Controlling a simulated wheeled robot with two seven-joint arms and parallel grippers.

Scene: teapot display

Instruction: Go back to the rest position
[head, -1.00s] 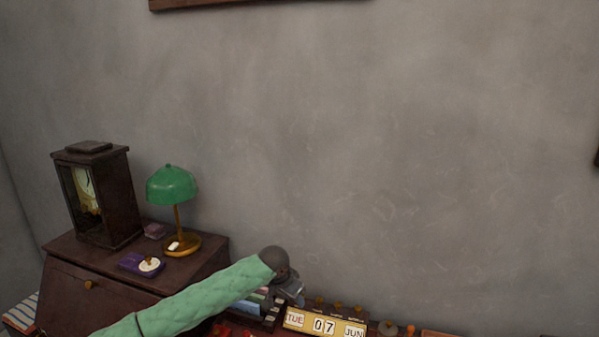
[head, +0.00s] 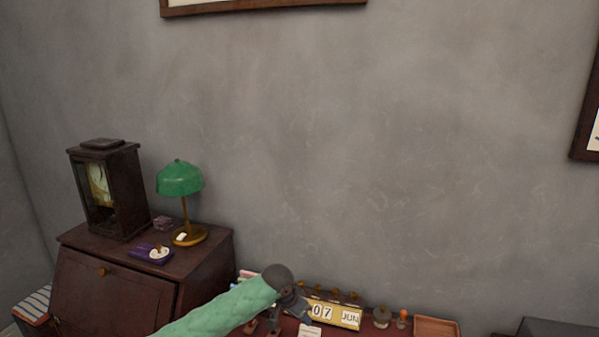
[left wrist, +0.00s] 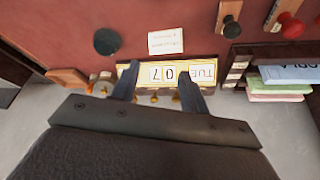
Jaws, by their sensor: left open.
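My left arm, in a green padded sleeve, comes in from the lower left in the head view. My left gripper (head: 298,306) is over the desk, in front of the date display (head: 335,314), and hides its left part. The yellow date display (left wrist: 170,73) appears upside down beyond the fingertips and reads TUE 07. I cannot tell whether the fingers touch it. My right gripper is not in view.
A dark cabinet (head: 110,290) at left holds a clock (head: 108,190), a green lamp (head: 180,178) and a purple item (head: 151,254). An empty-looking wooden tray (head: 437,327) lies right.

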